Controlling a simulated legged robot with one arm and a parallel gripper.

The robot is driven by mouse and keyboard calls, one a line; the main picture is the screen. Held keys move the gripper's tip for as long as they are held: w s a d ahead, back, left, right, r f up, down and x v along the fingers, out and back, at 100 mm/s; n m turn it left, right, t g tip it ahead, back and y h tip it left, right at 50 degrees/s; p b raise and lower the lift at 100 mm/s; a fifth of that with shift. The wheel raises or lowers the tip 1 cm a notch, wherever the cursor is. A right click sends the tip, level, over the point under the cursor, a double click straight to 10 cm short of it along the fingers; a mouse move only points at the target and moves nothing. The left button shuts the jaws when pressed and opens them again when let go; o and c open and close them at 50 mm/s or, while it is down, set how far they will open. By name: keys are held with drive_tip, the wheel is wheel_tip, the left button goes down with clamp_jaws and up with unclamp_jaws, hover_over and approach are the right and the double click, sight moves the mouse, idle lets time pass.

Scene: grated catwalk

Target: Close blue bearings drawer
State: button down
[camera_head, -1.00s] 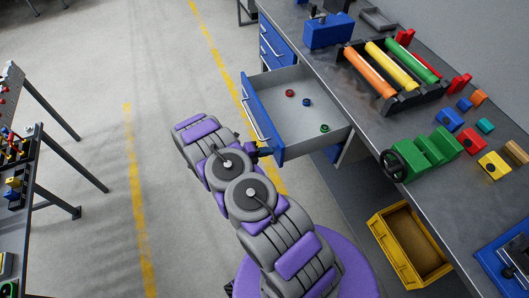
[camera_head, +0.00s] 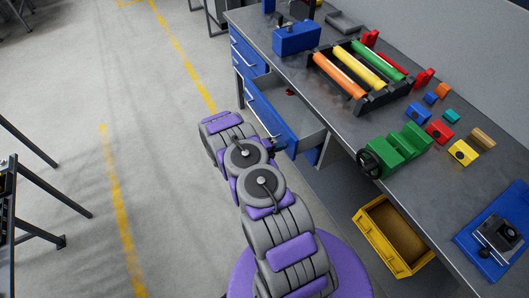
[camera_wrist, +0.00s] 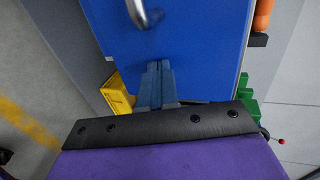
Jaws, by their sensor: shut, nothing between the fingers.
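The blue drawer (camera_head: 271,119) under the workbench stands partly open in the head view, with a short strip of its grey inside showing. A red ring (camera_head: 290,92) lies inside it near the bench edge. In the wrist view the blue drawer front (camera_wrist: 205,55) fills the middle, with its metal handle (camera_wrist: 138,12) at the top. My gripper (camera_wrist: 158,68) is shut and empty, its fingertips against or very close to the drawer front below the handle. In the head view my arm hides most of the gripper.
The workbench (camera_head: 345,128) carries a rack of coloured rollers (camera_head: 362,75), a green vise (camera_head: 395,150) and several small blocks. A yellow bin (camera_head: 365,230) sits below on the right. Other closed blue drawers (camera_head: 247,52) are farther back.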

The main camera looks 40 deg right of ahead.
drive_tip(key=b, duration=0.1)
hover_over(307, 134)
drive_tip(key=s+a, duration=0.3)
drive_tip(key=a, duration=0.1)
drive_tip(key=shift+a, duration=0.1)
drive_tip(key=shift+d, duration=0.3)
drive_tip(key=shift+d+r, duration=0.1)
drive_tip(key=shift+r, duration=0.1)
